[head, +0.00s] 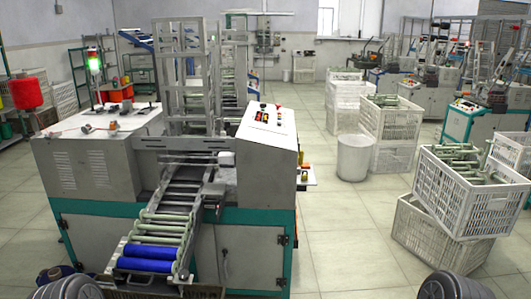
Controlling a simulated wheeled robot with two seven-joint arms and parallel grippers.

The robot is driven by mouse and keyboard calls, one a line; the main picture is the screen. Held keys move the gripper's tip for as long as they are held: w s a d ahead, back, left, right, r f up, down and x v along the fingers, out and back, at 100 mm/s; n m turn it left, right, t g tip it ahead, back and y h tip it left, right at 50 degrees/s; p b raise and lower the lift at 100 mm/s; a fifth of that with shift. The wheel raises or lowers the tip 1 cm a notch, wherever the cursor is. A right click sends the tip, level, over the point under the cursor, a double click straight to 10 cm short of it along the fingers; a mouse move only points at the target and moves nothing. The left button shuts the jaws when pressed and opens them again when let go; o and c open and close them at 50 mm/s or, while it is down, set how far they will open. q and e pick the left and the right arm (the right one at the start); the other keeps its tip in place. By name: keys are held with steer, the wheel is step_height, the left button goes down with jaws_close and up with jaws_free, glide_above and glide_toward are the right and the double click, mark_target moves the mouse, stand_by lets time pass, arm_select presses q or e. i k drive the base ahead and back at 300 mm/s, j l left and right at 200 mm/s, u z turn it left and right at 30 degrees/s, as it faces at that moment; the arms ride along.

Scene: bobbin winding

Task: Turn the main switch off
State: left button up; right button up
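The winding machine (95,172) stands in front of me, grey above and teal below. Its sloped control panel (268,118) carries several small buttons, some of them red. A small yellow and red part (304,178) sticks out from the right side of the cabinet. I cannot tell which part is the main switch or how it is set. A signal lamp (95,62) on the machine's left glows green. Neither of my grippers shows; only dark rounded parts of my arms show at the bottom edge.
A chute (165,222) with pale green rods and blue bobbins (147,258) juts towards me. White crates of bobbins (470,190) are stacked at the right. A white bin (354,157) stands behind. The floor right of the machine (345,235) is clear.

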mark_target(301, 154)
steer(key=i+l+u, duration=0.25)
steer(key=i+l, duration=0.4)
steer(key=i, duration=0.15)
steer(key=i+l+u, duration=0.25)
steer(key=i+l, duration=1.5)
steer(key=l, duration=0.15)
